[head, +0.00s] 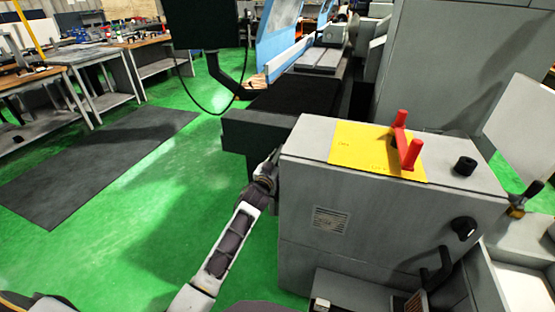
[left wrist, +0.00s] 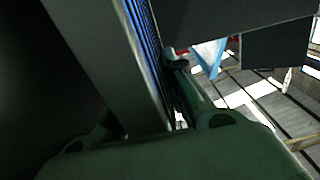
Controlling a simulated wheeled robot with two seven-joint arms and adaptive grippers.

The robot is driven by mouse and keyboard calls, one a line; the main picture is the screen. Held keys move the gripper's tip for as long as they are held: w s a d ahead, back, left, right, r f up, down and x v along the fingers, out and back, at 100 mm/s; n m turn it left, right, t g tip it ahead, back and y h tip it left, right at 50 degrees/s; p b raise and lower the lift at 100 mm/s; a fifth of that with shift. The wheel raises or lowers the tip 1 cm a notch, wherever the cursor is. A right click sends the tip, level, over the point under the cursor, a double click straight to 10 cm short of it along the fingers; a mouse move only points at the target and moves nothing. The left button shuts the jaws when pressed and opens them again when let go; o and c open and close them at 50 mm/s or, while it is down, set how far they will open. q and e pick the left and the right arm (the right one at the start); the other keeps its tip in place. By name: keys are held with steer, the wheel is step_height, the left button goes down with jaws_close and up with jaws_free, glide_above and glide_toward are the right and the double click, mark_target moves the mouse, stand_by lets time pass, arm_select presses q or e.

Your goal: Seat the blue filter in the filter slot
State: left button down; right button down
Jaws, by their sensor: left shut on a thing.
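My left arm reaches to the left side of the grey machine cabinet (head: 395,195) in the head view. My left gripper (head: 267,172) is at the cabinet's upper left edge, with its fingertips hidden there. In the left wrist view the left gripper (left wrist: 155,112) is shut on the blue filter (left wrist: 144,45), a grey-edged panel with blue pleats, tilted in this picture. The filter does not show in the head view. I cannot make out the filter slot, nor whether the filter touches it. My right gripper is not in view.
A yellow plate (head: 372,152) with a red handle (head: 405,142) and a black knob (head: 465,166) are on the cabinet top. A dark block (head: 250,132) juts out behind my left gripper. Green floor (head: 160,200) to the left is clear, with a dark mat (head: 90,170).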

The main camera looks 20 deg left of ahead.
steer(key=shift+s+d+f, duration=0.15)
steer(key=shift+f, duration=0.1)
arm_select(q)
steer(key=shift+f+b, duration=0.4)
steer(key=shift+f, duration=0.2)
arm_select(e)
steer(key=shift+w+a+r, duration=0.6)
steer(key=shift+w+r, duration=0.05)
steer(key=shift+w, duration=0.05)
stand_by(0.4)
